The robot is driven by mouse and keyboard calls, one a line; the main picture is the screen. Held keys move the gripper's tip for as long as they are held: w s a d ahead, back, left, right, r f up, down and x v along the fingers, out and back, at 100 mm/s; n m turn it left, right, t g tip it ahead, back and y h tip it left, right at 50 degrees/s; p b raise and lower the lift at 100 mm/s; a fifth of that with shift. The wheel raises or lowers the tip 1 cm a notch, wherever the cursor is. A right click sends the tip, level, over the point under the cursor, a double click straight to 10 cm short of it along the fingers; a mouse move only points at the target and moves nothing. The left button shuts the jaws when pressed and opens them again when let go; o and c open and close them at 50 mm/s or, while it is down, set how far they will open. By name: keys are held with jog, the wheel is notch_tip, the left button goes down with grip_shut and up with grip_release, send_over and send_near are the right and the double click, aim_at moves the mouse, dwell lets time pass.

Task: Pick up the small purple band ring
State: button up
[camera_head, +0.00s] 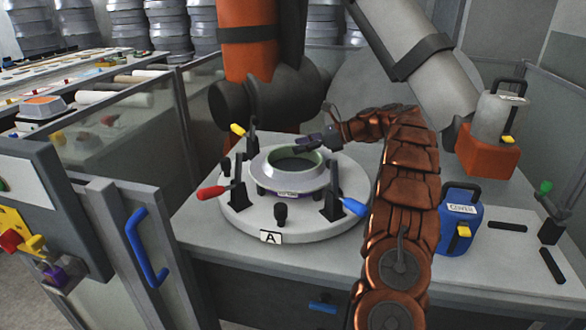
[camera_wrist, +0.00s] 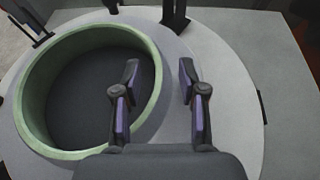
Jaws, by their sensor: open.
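My gripper (camera_head: 318,142) is over the right far rim of the round grey mould (camera_head: 262,176).
Clamps with a red handle (camera_head: 213,192), a blue handle (camera_head: 352,206) and a yellow handle (camera_head: 238,129) stand around the mould on the round plate (camera_head: 235,222). A blue case (camera_head: 457,228) and an orange-based device (camera_head: 488,160) stand to the right. Glass panels flank the table.

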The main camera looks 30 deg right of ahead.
jog(key=shift+c, duration=0.2)
jog(key=shift+f, duration=0.1)
grip_shut()
dwell(0.4)
